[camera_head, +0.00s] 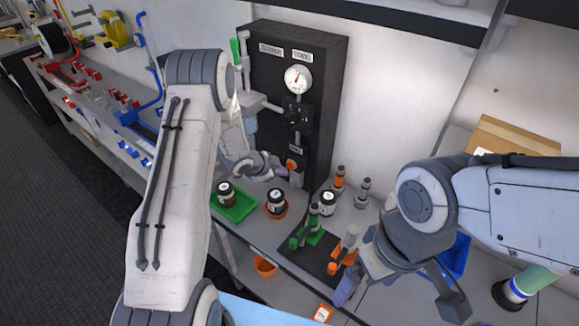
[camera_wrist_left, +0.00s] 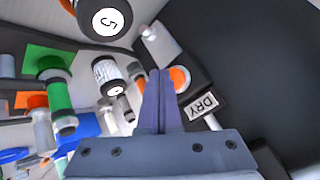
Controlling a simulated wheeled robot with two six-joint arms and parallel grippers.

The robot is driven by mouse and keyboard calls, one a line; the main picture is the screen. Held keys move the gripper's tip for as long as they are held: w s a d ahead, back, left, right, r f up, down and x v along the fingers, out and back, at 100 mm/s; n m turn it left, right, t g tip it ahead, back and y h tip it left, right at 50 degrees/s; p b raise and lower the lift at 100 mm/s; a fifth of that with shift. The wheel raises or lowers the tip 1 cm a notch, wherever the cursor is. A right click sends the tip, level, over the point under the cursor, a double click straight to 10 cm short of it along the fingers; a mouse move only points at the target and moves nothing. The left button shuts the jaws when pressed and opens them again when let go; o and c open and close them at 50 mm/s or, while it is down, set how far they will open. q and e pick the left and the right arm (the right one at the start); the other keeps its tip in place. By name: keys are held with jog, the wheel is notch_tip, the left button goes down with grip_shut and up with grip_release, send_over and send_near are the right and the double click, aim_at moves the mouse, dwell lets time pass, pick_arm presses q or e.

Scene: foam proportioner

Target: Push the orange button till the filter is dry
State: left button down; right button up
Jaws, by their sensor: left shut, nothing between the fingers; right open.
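The black panel (camera_head: 318,95) stands against the wall. Its orange button (camera_head: 291,165) is low on its front, below a small label. The left wrist view shows the orange button (camera_wrist_left: 181,78) beside a label reading DRY (camera_wrist_left: 201,106). My left gripper (camera_head: 283,171) is shut and empty, its tips close beside the button; I cannot tell whether they touch it. The shut fingers also show in the left wrist view (camera_wrist_left: 160,75). I cannot clearly make out the filter; my left arm covers part of the panel's left side. My right gripper (camera_head: 400,298) is open over the bench's right part.
A round gauge (camera_head: 298,79) is on the panel. Below stand a green tray (camera_head: 236,207) with a jar, an orange dish (camera_head: 285,212) with a jar, and another jar (camera_head: 327,203). A cardboard box (camera_head: 515,138) is at right.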

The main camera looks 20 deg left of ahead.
pick_arm(q)
jog(key=shift+w, duration=0.1)
dwell(0.7)
jog(key=shift+w+d, duration=0.15)
jog(key=shift+w, duration=0.15)
jog(key=shift+w+d, duration=0.15)
jog(key=shift+w, duration=0.3)
dwell(0.9)
jog(key=shift+s, duration=0.1)
jog(key=shift+s+a, duration=0.25)
jog(key=shift+s, duration=0.45)
jog(key=shift+s, duration=0.1)
jog(key=shift+s+a+b, duration=0.25)
jog(key=shift+s+a, duration=0.1)
jog(key=shift+s, duration=0.4)
jog(key=shift+s+a+b, duration=0.2)
jog(key=shift+s+a, duration=0.1)
jog(key=shift+s, duration=0.4)
jog(key=shift+s+a, duration=0.25)
jog(key=shift+s, duration=0.55)
